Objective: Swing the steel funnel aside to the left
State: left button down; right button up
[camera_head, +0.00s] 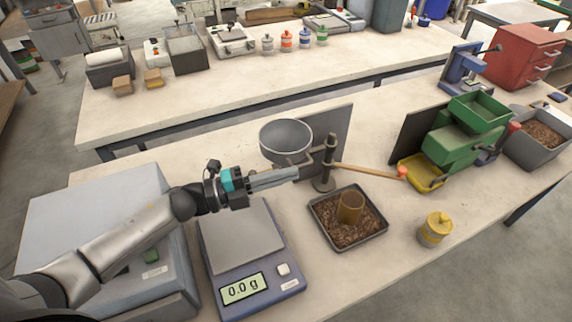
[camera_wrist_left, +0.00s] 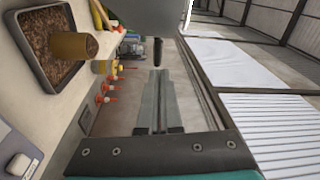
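The steel funnel (camera_head: 286,137) is a grey bowl held by a bracket on a dark upright post (camera_head: 326,165). It hangs at the back of the near bench, between the scale and the tray. My left gripper (camera_head: 297,173) reaches in from the left, just below the funnel, left of the post. In the left wrist view, the two grey fingers (camera_wrist_left: 160,72) lie together with nothing visible between them. A dark rod end (camera_wrist_left: 159,53) shows just beyond their tips, and the funnel's grey side (camera_wrist_left: 145,15) fills the top. Contact cannot be told. My right gripper is not in view.
A scale (camera_head: 243,240) reading 0.0 g stands below my left arm. A tray (camera_head: 378,226) of brown pellets with an upright tube (camera_head: 350,207) sits right of it. A dark panel stands behind the funnel.

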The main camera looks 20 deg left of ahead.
pick_arm(q)
notch_tip(320, 180, up, 20)
jog(key=p, duration=0.2)
